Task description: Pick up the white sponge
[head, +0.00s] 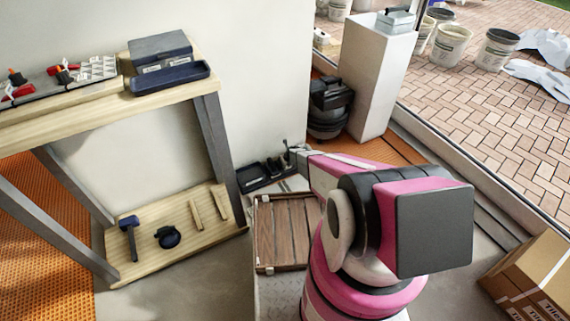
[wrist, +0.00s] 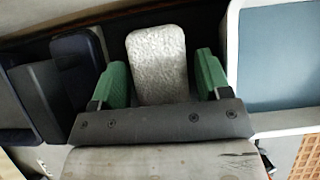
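The white sponge (wrist: 158,58) shows in the wrist view as a pale, speckled, rounded block. It lies lengthwise between the two green fingers of my gripper (wrist: 162,66). The fingers are open, one on each side of it, with a gap visible on the right; whether the left finger touches it I cannot tell. The sponge's near end is hidden behind the gripper body. In the head view my gripper (head: 293,156) is small and partly hidden by my arm, by a black tray (head: 264,176) on the floor near the wall. I cannot make out the sponge there.
In the wrist view a dark blue object (wrist: 80,65) lies left of the sponge, and a blue panel with a white frame (wrist: 282,55) is at right. In the head view a wooden workbench (head: 110,105) stands left, a white pillar (head: 372,80) behind, and cardboard boxes (head: 540,280) at right.

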